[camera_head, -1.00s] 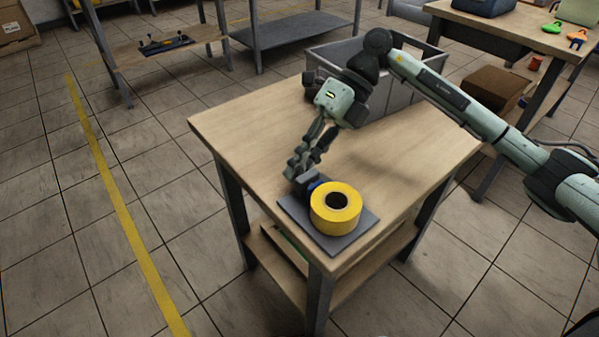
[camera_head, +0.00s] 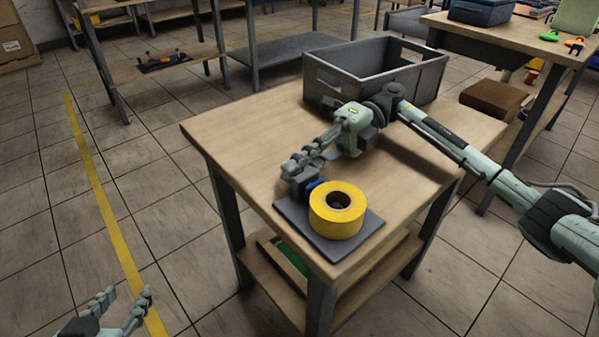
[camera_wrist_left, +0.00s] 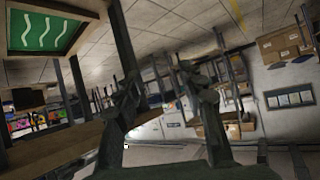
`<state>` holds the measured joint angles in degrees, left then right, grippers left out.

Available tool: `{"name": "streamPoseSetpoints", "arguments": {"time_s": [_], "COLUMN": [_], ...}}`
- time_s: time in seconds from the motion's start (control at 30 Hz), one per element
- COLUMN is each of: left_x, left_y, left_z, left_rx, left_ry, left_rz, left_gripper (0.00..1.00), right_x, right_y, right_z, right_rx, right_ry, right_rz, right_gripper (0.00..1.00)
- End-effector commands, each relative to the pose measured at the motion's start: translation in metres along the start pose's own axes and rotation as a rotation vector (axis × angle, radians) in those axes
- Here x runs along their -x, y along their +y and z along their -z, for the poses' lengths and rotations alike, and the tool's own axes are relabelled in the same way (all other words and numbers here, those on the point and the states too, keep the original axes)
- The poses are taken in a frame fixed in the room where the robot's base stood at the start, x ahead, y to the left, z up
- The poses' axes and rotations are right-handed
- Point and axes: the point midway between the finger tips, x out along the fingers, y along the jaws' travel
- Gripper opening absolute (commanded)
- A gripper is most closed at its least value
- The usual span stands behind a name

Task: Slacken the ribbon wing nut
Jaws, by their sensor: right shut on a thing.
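A yellow ribbon roll (camera_head: 337,212) lies on a dark grey base plate (camera_head: 331,249) near the front corner of the wooden table. A small blue part (camera_head: 315,185) shows between the roll and my right gripper (camera_head: 298,172). My right gripper is low behind the roll with its fingers closed there. The wing nut is mostly hidden by the fingers, and only the blue shows. My left gripper (camera_head: 128,294) is at the lower left, over the floor and away from the table. It is open and empty, and its spread fingers show in the left wrist view (camera_wrist_left: 162,90).
A grey crate (camera_head: 424,78) stands at the table's back edge, behind my right arm. The left part of the wooden tabletop (camera_head: 245,130) is clear. A shelf with a green item (camera_head: 290,258) is below. Another table (camera_head: 490,35) stands at the upper right.

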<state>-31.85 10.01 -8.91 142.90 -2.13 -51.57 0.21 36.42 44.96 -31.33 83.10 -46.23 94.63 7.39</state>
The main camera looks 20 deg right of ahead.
Motion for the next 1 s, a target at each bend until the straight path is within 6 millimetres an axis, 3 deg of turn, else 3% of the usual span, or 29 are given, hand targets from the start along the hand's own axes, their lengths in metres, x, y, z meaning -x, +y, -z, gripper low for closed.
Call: {"name": "streamPoseSetpoints", "arguments": {"time_s": [0.1,0.3,0.77,0.8,0.93,1.0], "left_x": [-0.002,0.001,0.002,0.002,0.002,0.002], "left_y": [0.011,0.019,0.022,0.022,0.021,0.021], "left_z": [0.02,0.041,0.046,0.046,0.046,0.046], "left_rx": [0.006,0.013,0.015,0.015,0.015,0.015], "left_ry": [0.098,0.192,0.216,0.216,0.216,0.215], "left_rz": [-0.022,-0.041,-0.047,-0.047,-0.046,-0.046], "left_gripper": [0.4,0.4,0.4,0.4,0.4,0.4], "right_x": [-0.001,-0.001,-0.001,-0.001,-0.001,-0.001], "right_y": [-0.003,-0.003,-0.002,-0.002,-0.002,-0.002], "right_z": [0.003,0.003,0.003,0.003,0.003,0.002], "right_rx": [-0.001,-0.001,-0.002,-0.002,-0.002,-0.002], "right_ry": [0.009,0.01,0.011,0.011,0.009,0.008], "right_rz": [-0.036,-0.07,-0.079,-0.078,-0.078,-0.078], "right_gripper": [0.0,0.0,0.0,0.15,0.32,0.32]}}
